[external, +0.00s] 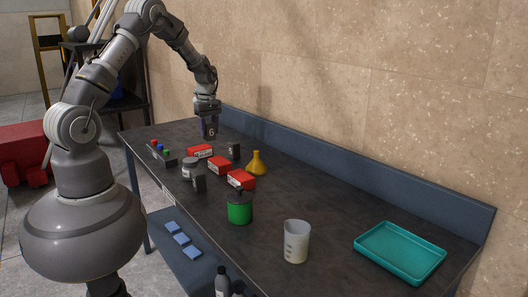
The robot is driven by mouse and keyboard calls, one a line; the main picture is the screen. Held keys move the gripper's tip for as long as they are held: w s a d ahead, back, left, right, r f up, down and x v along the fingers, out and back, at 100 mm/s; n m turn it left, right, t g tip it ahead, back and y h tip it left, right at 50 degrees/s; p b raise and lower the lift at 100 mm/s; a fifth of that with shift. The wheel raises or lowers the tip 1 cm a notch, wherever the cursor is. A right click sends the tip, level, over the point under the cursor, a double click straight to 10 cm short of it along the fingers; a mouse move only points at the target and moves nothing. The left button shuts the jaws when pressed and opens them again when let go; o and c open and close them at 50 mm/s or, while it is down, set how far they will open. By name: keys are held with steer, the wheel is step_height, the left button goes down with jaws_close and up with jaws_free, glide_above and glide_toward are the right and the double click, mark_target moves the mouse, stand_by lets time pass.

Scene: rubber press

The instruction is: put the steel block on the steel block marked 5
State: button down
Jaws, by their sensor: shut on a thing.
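My gripper (208,117) is at the far end of the dark workbench (330,215), pointing down. It is shut on a dark block marked 6 (211,131). I cannot tell whether this block touches the bench. A small dark grey block (234,151) stands to the right of and nearer than the held block; its marking is too small to read. Another dark block (199,184) stands by a grey jar (189,168). I cannot make out a 5 on any block.
Several red boxes (219,165) lie in mid-bench, beside a yellow flask (257,163). A green container (239,207), a white beaker (296,241) and a teal tray (400,251) stand nearer. A rack with coloured tops (163,156) is at the left edge. A blue back rail (350,161) borders the wall.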

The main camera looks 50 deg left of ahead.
steer(key=shift+a+f, duration=0.1)
steer(key=shift+f, duration=0.3)
steer(key=shift+w+a+f, duration=0.1)
steer(key=shift+w+f, duration=0.1)
steer(key=shift+w, duration=0.1)
glide_above(234, 143)
steer(key=shift+w+a+f+b, duration=0.2)
steer(key=shift+f+b, duration=0.25)
steer(key=shift+f, duration=0.3)
steer(key=shift+f+b, duration=0.45)
steer(key=shift+f, duration=1.3)
steer(key=shift+f, duration=0.1)
steer(key=c, duration=0.5)
jaws_free()
steer(key=shift+s, duration=0.1)
step_height(234, 143, up, 12)
steer(key=p, duration=0.2)
steer(key=shift+p, duration=0.4)
